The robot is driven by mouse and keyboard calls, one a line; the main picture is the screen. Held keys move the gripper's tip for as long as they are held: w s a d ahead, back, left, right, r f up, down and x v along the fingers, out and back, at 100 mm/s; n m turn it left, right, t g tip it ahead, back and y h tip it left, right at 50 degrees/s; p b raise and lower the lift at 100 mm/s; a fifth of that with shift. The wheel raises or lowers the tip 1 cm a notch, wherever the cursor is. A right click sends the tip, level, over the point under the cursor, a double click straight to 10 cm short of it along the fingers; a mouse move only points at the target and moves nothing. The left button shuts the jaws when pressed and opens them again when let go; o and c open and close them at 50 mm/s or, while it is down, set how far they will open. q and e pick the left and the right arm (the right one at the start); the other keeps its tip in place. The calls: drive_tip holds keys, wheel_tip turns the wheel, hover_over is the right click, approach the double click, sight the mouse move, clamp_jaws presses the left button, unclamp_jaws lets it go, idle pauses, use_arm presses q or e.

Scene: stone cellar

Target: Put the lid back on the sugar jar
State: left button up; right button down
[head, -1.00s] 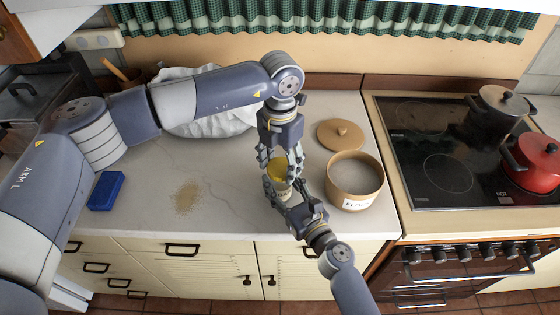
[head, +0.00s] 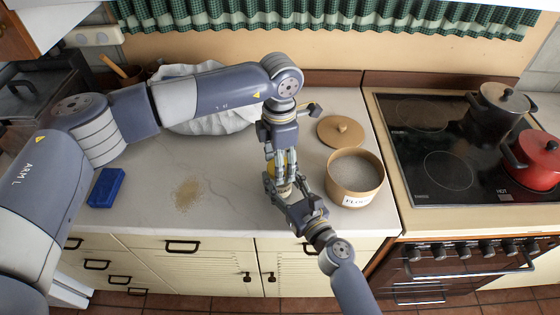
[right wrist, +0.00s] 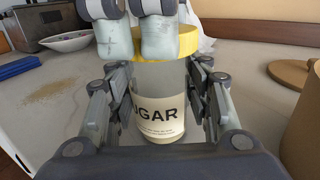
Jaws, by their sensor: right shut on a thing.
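The sugar jar (right wrist: 160,112) is clear, with a "SUGAR" label partly in view and pale contents. It stands upright at the counter's front. My right gripper (head: 285,188) is shut on its sides; its fingers flank the jar in the right wrist view. My left gripper (head: 281,160) points down at the lid from above. Its two fingertips overlap the lid's near and left side; whether they press on it is unclear.
An open flour canister (head: 354,188) stands close on the right, its tan lid (head: 340,131) behind it. A blue sponge (head: 106,188) and spilled brown grains (head: 187,194) lie left. The stove holds a dark pot (head: 498,110) and a red pot (head: 535,160).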

use_arm(q)
drive_tip(key=m, duration=0.7)
drive_tip(key=shift+w, duration=0.1)
drive_tip(key=m, duration=1.1)
drive_tip(key=shift+w+d, duration=0.1)
drive_tip(key=m, duration=0.3)
drive_tip(key=shift+m, duration=0.3)
drive_tip(key=m, duration=0.6)
drive_tip(key=shift+d+m, duration=0.1)
drive_tip(key=shift+m, duration=0.3)
drive_tip(key=o, duration=0.7)
drive_tip(key=shift+r, duration=2.2)
